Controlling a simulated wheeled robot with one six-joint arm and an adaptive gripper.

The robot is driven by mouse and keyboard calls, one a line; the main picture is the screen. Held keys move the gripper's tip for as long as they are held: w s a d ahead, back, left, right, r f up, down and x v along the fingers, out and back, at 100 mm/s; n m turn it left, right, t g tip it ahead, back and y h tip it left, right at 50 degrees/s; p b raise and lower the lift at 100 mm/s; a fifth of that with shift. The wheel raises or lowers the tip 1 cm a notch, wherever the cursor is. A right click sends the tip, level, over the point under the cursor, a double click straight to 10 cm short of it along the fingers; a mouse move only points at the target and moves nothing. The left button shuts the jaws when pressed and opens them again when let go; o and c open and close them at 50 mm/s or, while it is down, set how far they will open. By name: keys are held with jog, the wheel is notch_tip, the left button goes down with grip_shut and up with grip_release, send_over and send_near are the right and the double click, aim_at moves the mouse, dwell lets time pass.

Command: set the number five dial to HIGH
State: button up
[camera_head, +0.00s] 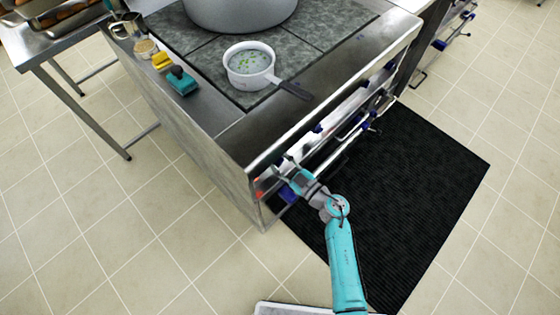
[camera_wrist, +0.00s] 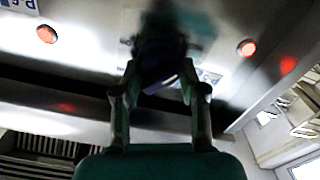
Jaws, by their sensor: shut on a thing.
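In the wrist view, my gripper (camera_wrist: 158,86) is shut on a dark blue dial (camera_wrist: 160,62) on the stove's steel front panel. The fingers sit on either side of the dial. Its pointer and most of its printed label are hidden, so I cannot tell its setting or number. In the head view, my gripper (camera_head: 276,174) reaches the near left end of the stove front, where the dial is hidden. A blue knob (camera_head: 287,194) shows just below the gripper.
Red lights (camera_wrist: 47,34) glow on the panel. A rail (camera_head: 340,145) runs along the stove front. A black mat (camera_head: 420,190) covers the floor before the stove.

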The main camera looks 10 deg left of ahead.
jog(key=shift+f+m, duration=0.1)
jog(key=shift+m, duration=0.4)
jog(key=o, duration=1.1)
jog(key=shift+o, duration=0.2)
jog(key=v, duration=1.2)
